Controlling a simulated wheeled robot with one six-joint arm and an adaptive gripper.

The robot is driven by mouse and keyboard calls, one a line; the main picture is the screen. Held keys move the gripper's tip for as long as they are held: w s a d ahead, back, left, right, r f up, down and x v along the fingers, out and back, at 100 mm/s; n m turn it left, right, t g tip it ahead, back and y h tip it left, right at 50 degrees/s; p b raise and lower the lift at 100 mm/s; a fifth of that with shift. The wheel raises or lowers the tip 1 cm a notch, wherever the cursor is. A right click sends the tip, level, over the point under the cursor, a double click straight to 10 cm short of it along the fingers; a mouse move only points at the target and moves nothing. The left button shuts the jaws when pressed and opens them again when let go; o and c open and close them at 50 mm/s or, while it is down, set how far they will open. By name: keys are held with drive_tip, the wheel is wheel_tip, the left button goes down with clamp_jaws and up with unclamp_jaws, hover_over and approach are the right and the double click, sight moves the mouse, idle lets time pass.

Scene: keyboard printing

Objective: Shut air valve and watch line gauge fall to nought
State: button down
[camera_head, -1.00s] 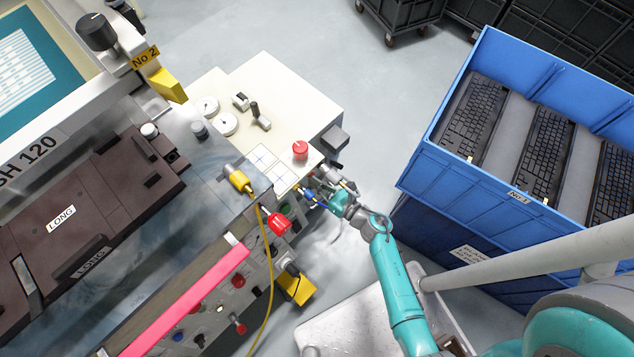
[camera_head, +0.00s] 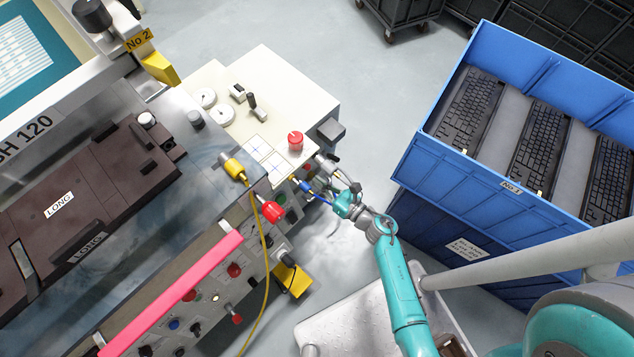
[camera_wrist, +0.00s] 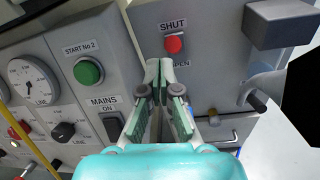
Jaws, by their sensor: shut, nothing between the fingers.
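In the wrist view, my gripper (camera_wrist: 158,68) is shut and empty, its fingertips in front of the grey control panel. A round red knob or handle end (camera_wrist: 174,44) sits under the label SHUT, just above and right of the fingertips. A label reading OPEN is below it, partly hidden by my fingers; the rest of the valve cannot be made out. The line gauge (camera_wrist: 35,82) is a white dial at the left; its reading is too small to tell. In the head view, my gripper (camera_head: 312,192) is at the panel's right end.
A green start button (camera_wrist: 88,71) and a black mains switch (camera_wrist: 112,127) lie left of my fingers. A grey block (camera_wrist: 290,22) and pipework (camera_wrist: 215,118) stick out at the right. A blue crate (camera_head: 440,165) with keyboards stands right of my arm. Grey floor lies between.

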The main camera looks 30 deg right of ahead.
wheel_tip(320, 180, up, 6)
drive_tip(key=s+d, duration=0.1)
drive_tip(key=s, duration=0.1)
drive_tip(key=shift+s, duration=0.15)
drive_tip(key=shift+d+f, duration=0.1)
